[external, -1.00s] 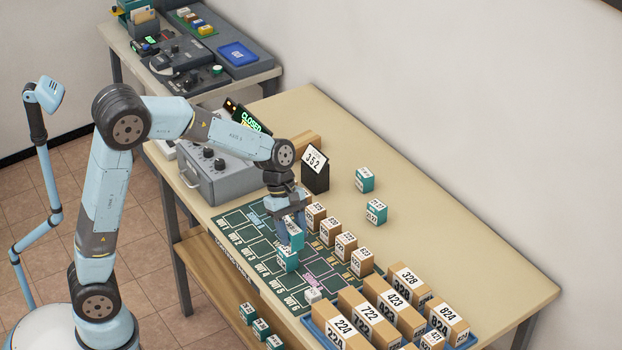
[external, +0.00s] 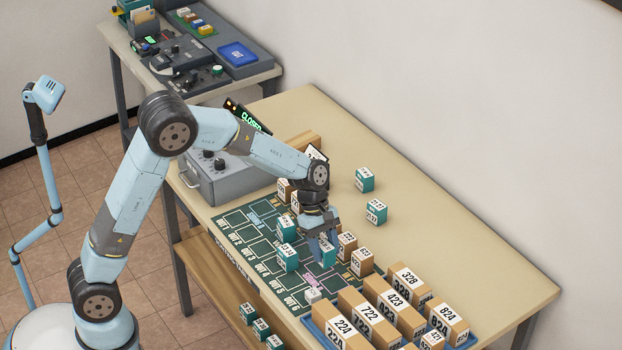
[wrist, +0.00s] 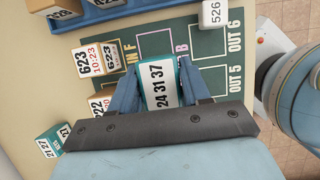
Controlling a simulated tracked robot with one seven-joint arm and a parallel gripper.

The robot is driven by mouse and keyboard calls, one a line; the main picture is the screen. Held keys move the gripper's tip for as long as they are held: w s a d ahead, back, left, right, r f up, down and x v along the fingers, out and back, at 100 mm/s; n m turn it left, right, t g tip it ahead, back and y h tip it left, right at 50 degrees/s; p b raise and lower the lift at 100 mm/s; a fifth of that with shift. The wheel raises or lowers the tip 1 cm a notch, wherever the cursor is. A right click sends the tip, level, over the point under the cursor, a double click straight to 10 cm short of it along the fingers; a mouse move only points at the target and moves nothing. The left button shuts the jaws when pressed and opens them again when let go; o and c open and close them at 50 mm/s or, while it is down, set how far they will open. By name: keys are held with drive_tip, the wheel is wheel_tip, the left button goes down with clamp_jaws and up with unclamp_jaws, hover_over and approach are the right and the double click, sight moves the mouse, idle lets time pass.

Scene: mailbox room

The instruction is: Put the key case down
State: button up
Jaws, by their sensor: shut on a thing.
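My gripper (external: 326,250) is shut on a teal key case (external: 328,259) with a white label, over the dark green mat (external: 258,268). In the wrist view the case (wrist: 160,85) shows between my gripper's blue fingers (wrist: 160,88), its label reading 24 31 37. It is over the mat beside the pink B outline. I cannot tell whether its underside touches the mat. Two other teal cases stand on the mat to the left, one behind (external: 287,229) and one nearer the front (external: 287,259).
Brown boxes line the mat's far side, including box 623 (wrist: 96,62) close to my fingers. A white block, 526 (external: 313,296), stands near the front. A blue tray of larger boxes (external: 320,329) is at right. Two teal cases (external: 365,180) stand farther back.

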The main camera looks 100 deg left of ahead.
drive_tip(key=shift+w+a+f, duration=0.25)
drive_tip(key=shift+w+f, duration=0.3)
drive_tip(key=shift+f, duration=0.15)
drive_tip(key=shift+w+a+f, duration=0.25)
drive_tip(key=shift+w+f, duration=0.25)
drive_tip(key=shift+f, duration=1.7)
drive_tip(key=shift+f, duration=0.1)
drive_tip(key=o, duration=1.1)
drive_tip(key=v, duration=1.2)
